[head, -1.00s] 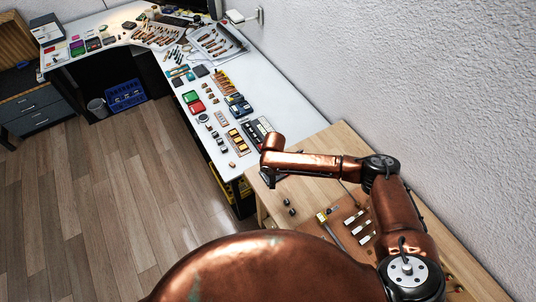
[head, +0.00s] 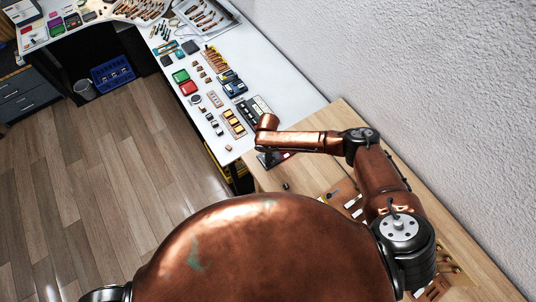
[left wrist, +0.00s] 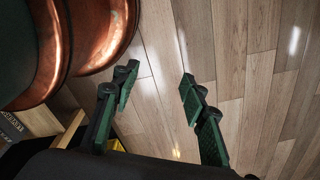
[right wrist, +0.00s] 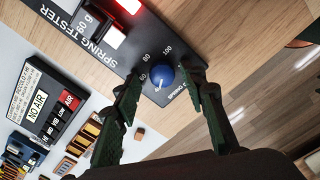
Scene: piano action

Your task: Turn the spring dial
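The spring dial (right wrist: 161,77) is a round blue knob with a pale pointer line on a black panel (right wrist: 105,55) marked "SPRING TESTER", with 60, 80 and 100 around the knob. In the right wrist view my right gripper (right wrist: 160,82) is open, its green fingers on either side of the dial. Whether they touch it I cannot tell. In the head view my right arm hides most of the tester (head: 284,155) near the wooden table's left edge. My left gripper (left wrist: 155,82) is open and empty above the floor in the left wrist view.
A "NO AIR" box (right wrist: 45,100) and several small blocks lie on the white bench (head: 290,98) beside the tester. Small tools lie on the wooden table (head: 312,178) below my right arm. The wall (head: 400,70) runs close along the right.

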